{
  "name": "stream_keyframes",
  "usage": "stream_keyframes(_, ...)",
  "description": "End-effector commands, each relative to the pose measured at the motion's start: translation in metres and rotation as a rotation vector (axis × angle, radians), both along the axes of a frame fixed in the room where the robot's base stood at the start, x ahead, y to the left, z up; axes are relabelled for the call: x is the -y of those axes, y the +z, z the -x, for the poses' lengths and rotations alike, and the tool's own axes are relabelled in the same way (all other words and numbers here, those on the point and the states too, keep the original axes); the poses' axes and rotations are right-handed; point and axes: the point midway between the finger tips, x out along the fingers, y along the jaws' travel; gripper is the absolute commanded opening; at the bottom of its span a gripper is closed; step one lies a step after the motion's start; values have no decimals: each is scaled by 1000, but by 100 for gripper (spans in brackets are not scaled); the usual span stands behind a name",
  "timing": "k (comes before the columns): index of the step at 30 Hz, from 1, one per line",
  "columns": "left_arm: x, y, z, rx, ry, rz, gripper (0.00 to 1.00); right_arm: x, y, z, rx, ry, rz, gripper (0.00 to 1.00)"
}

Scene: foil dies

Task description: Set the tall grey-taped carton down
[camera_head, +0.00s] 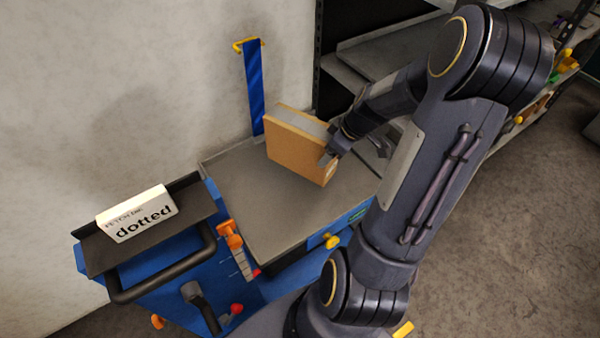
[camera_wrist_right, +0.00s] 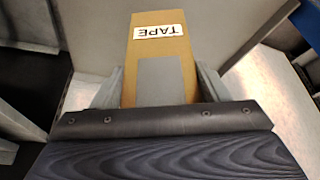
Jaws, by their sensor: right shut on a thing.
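The tall grey-taped carton (camera_head: 296,149) is brown cardboard with a grey tape strip along its top edge. It is tilted in the head view, over the grey top of the blue cart (camera_head: 235,205); I cannot tell whether it touches that top. My right gripper (camera_head: 333,150) is shut on the carton at its right side. In the right wrist view the carton (camera_wrist_right: 159,60) sits between the two fingers of the right gripper (camera_wrist_right: 155,88), with a white "TAPE" label and grey tape showing. My left gripper is not in view.
A blue upright post (camera_head: 254,88) rises behind the top. Grey shelving (camera_head: 375,45) is at the back right. The cart top is bare around the carton.

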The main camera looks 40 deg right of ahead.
Motion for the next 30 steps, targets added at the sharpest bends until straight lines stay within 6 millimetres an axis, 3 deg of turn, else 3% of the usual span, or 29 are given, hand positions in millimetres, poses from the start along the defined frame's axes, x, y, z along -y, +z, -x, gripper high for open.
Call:
stream_keyframes(3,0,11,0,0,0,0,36,-27,-9,-15,-1,9,-4,25)
stream_keyframes(12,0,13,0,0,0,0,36,-58,-58,-35,1,3,-1,25)
stream_keyframes(19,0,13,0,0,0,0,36,-68,-73,-41,1,2,0,25)
stream_keyframes(24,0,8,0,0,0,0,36,-67,-97,-40,0,-2,0,25)
stream_keyframes(30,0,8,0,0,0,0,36,-66,-102,-41,3,0,2,25)
